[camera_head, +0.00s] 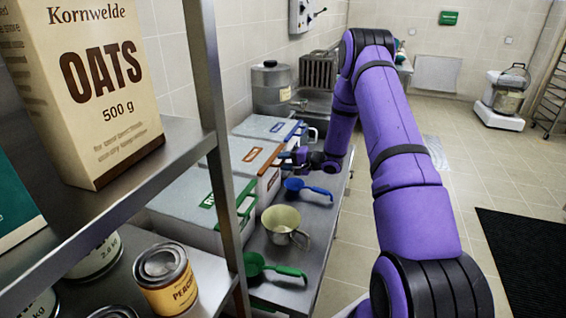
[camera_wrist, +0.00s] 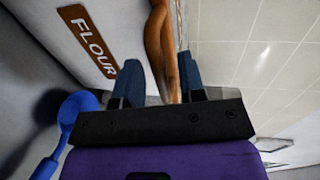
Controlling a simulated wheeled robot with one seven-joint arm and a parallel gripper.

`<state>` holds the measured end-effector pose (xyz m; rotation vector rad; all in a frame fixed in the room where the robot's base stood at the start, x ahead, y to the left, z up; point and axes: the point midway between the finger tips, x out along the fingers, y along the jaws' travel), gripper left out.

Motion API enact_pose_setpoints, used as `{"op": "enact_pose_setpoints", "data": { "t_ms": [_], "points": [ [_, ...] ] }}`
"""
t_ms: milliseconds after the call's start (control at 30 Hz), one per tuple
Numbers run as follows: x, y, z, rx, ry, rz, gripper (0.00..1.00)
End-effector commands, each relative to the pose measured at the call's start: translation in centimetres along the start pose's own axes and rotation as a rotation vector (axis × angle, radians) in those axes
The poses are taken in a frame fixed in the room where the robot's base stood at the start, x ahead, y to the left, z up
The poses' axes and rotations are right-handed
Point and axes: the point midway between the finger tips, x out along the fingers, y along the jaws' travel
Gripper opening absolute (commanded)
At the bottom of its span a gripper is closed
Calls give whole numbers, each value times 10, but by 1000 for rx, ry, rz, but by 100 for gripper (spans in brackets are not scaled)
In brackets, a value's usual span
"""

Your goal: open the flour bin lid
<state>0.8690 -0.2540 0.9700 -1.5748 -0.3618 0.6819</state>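The flour bin is the middle of three white bins on the steel bench; its grey lid (camera_head: 238,148) with a brown label lies flat and shut. The wrist view shows the brown FLOUR label (camera_wrist: 90,42) and the brown lid handle (camera_wrist: 158,40). My gripper (camera_head: 299,157) is at the front edge of this bin. In the wrist view my gripper (camera_wrist: 162,85) has its two blue fingers apart, one on each side of the handle. A gap shows left of the handle; whether the right finger touches it I cannot tell.
A green-labelled bin (camera_head: 190,195) stands nearer and a blue-labelled bin (camera_head: 268,126) farther. A shelf post (camera_head: 216,130) stands at left.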

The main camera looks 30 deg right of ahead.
Motion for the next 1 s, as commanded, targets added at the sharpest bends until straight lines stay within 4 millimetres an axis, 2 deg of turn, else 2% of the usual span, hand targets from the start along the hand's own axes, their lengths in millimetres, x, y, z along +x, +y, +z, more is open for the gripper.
{"op": "enact_pose_setpoints", "data": {
  "t_ms": [133, 367, 400, 500, 567, 833, 1000],
  "points": [
    [7, 0, 0, 1, 0, 0, 37],
    [8, 0, 0, 0, 0, 1, 37],
    [7, 0, 0, 0, 0, 1, 35],
    [7, 0, 0, 0, 0, 1, 12],
    [7, 0, 0, 0, 0, 1, 0],
    [7, -1, 0, 0, 0, 5, 0],
    [5, -11, 0, -3, -1, 32, 0]
  ]
}}
